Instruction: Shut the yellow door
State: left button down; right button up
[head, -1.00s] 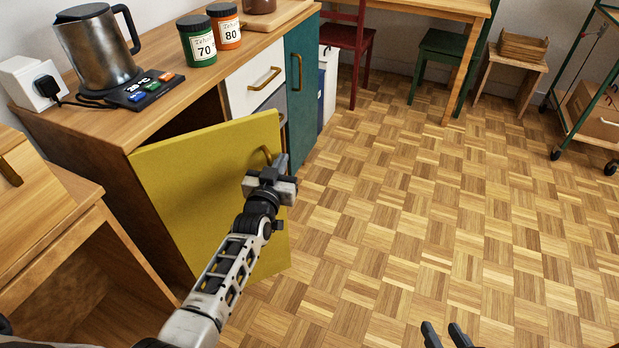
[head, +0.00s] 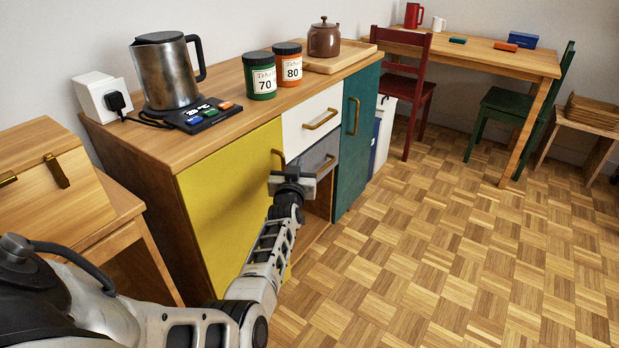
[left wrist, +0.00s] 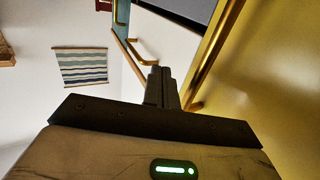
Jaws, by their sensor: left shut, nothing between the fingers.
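The yellow door (head: 225,195) is on the front of the wooden cabinet and looks flush or nearly flush with it; a small remaining gap cannot be told. Its brass handle (head: 278,157) is near the upper right edge. My left gripper (head: 292,173) is shut and empty, at the door's right edge just below the handle. Contact with the door cannot be told. In the left wrist view the shut fingers (left wrist: 160,86) are left of the brass handle (left wrist: 218,45) and the yellow door (left wrist: 265,75). My right gripper is out of view.
A white drawer (head: 312,120), a grey drawer (head: 318,155) and a teal door (head: 357,135) are right of the yellow door. A kettle (head: 167,75), jars and a teapot (head: 324,40) stand on top. A wooden box (head: 50,190) is at left.

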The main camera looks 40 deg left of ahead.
pick_arm(q)
jog(key=shift+w+a, duration=0.1)
jog(key=shift+a, duration=0.25)
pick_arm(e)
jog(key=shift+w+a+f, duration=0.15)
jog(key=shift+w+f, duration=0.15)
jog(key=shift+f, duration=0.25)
